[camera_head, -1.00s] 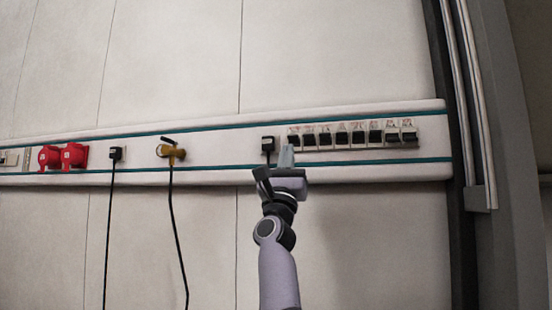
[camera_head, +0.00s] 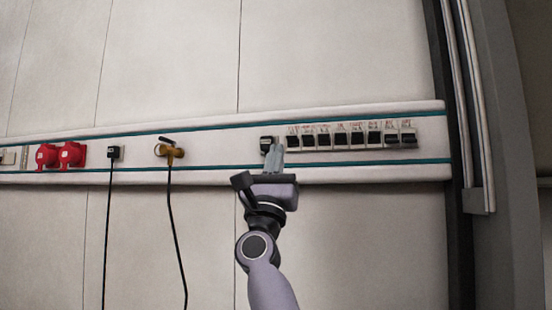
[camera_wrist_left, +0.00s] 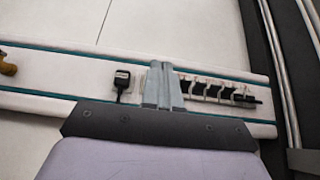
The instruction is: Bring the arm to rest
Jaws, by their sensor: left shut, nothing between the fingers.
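My left gripper (camera_head: 274,156) is in front of the wall-mounted panel (camera_head: 220,172), with its fingers pointing up at it. The fingers are closed together with nothing between them. In the left wrist view the shut fingers (camera_wrist_left: 163,86) stand between a black plug (camera_wrist_left: 122,82) and the row of black switches (camera_wrist_left: 215,91). In the head view the fingertips partly cover the area beside that plug (camera_head: 266,141). I cannot tell how far the fingertips are from the panel. My right gripper is not in view.
The switch row (camera_head: 350,136) lies right of my gripper. To the left are a brass valve (camera_head: 171,152) with a hanging hose, a black plug (camera_head: 114,153) with a cable, and red sockets (camera_head: 72,155). A dark post (camera_head: 480,200) stands at right.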

